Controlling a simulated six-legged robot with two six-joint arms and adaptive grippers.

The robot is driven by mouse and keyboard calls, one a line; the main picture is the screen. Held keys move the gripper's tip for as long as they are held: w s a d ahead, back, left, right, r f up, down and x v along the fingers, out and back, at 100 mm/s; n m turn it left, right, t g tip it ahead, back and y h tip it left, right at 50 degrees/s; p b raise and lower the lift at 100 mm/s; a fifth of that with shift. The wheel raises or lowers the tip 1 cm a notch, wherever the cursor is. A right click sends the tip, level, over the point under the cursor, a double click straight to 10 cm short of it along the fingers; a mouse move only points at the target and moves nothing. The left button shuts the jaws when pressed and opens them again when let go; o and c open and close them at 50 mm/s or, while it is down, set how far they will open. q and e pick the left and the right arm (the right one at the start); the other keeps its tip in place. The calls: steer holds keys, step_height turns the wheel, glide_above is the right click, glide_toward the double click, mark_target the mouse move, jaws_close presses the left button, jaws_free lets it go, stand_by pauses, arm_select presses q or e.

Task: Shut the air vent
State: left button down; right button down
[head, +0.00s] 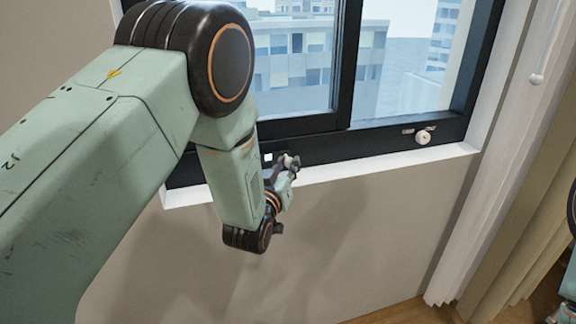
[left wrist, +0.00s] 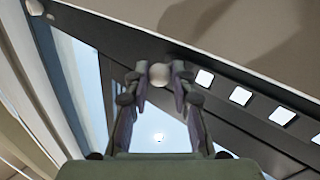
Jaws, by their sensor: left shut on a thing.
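The air vent is a row of bright square openings (left wrist: 240,96) in the dark lower bar of the window frame, showing in the left wrist view. One opening (head: 268,157) shows in the head view, just left of my left gripper (head: 286,170). In the left wrist view my left gripper (left wrist: 160,80) is shut on a small pale round knob (left wrist: 159,74) on that bar. Several openings are uncovered to the right of the knob. In the head view my fingers partly hide the knob.
A second pale round knob (head: 422,137) sits on the window bar further right. The white sill (head: 400,162) runs below the bar. A pale curtain (head: 490,170) hangs at the right. The wall below the sill is clear.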

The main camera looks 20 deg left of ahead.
arm_select(q)
steer(key=shift+s+a, duration=0.6)
steer(key=shift+a, duration=0.35)
steer(key=c, duration=1.5)
jaws_free()
steer(key=shift+c, duration=0.2)
steer(key=o, duration=0.4)
steer(key=shift+a+f, duration=0.1)
steer(key=shift+a, duration=0.05)
steer(key=shift+o, duration=0.2)
steer(key=shift+d, duration=0.2)
steer(key=shift+s, duration=0.1)
steer(key=s, duration=1.2)
steer(key=shift+w, duration=0.1)
